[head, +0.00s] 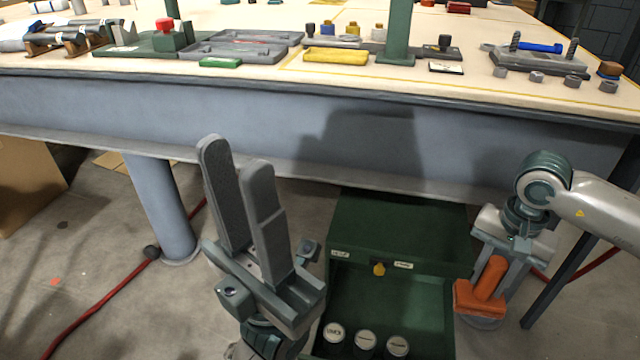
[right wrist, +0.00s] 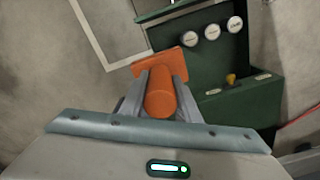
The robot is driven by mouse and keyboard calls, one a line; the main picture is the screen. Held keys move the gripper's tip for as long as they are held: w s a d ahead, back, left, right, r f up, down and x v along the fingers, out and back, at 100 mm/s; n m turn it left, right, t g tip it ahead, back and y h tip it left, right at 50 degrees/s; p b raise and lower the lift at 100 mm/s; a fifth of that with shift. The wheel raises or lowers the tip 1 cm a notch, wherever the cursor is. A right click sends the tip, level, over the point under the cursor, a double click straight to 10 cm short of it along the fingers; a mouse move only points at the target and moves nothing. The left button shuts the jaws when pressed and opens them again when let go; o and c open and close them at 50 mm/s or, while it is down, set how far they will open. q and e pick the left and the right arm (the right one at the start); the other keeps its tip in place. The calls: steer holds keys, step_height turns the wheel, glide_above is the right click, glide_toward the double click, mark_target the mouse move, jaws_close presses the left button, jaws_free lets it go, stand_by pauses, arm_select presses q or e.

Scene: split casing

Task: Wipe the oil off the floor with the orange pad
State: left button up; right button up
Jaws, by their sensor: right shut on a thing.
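The orange pad (head: 478,299) has a flat block and a thick round handle. My right gripper (head: 490,268) is shut on the handle, low beside the green cabinet. In the right wrist view the pad's block (right wrist: 140,67) shows beyond the handle, between the fingers (right wrist: 160,85). A small dark grey rounded patch (head: 482,322) shows just below the pad; I cannot tell whether it is oil or shadow. No clear oil shows on the floor (head: 110,310). My left gripper (head: 234,152) is raised in front of the table, its fingers apart and empty.
A green cabinet (head: 400,225) with an open drawer holding three round-lidded cans (head: 365,341) stands between my grippers. The workbench (head: 250,115) is above, with a blue-grey leg (head: 160,205). A red hose (head: 95,315) lies left. White lines (right wrist: 97,42) mark the floor.

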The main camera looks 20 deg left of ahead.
mark_target(504, 269)
steer(key=r+n, duration=0.1)
steer(key=r, duration=0.1)
steer(key=s+r+n+p, duration=0.1)
steer(key=r+n, duration=0.1)
steer(key=d+r+n, duration=0.1)
steer(key=r+n, duration=0.1)
steer(key=shift+s, duration=0.15)
steer(key=shift+a, duration=0.1)
